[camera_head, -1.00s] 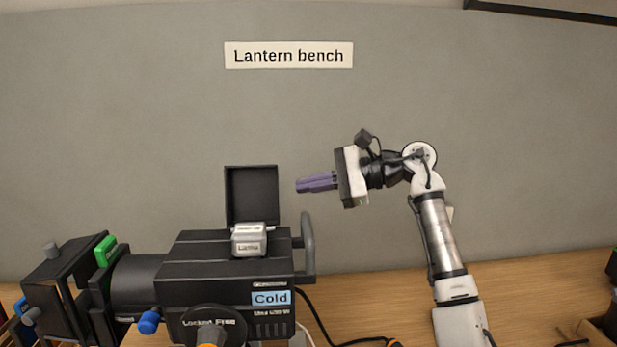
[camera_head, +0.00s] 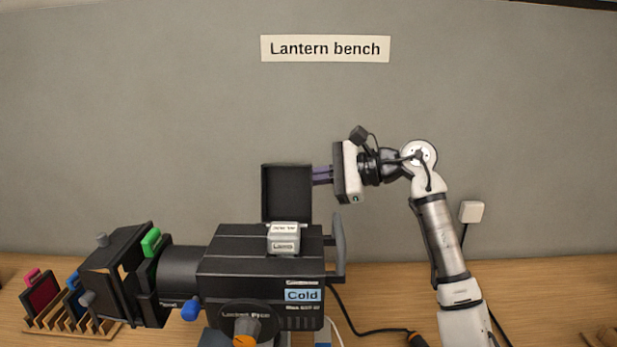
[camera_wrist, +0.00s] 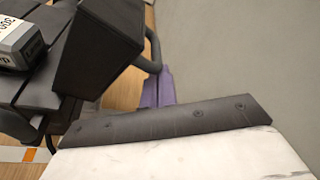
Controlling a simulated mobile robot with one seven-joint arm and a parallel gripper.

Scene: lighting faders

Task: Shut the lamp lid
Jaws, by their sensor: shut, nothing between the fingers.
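The lamp lid (camera_head: 286,192) is a black square panel standing upright, open, on top of the black lantern (camera_head: 230,262). The lid also shows large in the wrist view (camera_wrist: 95,50). A grey lamp block labelled "Lamp" (camera_head: 284,240) sits on the housing in front of the lid; it shows at the left of the wrist view (camera_wrist: 18,42). My gripper (camera_head: 321,175) has purple fingers, shut and empty, pointing left beside the lid's right edge. Their tips are partly hidden by the lid in the head view, so I cannot tell whether they touch it.
A carry handle (camera_head: 339,245) rises at the lantern's right end. A blue "Cold" label (camera_head: 303,295) is on its side. A wooden rack (camera_head: 70,328) with colour frames stands at left. A cable (camera_head: 365,331) crosses the bench at right. The wall sits behind.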

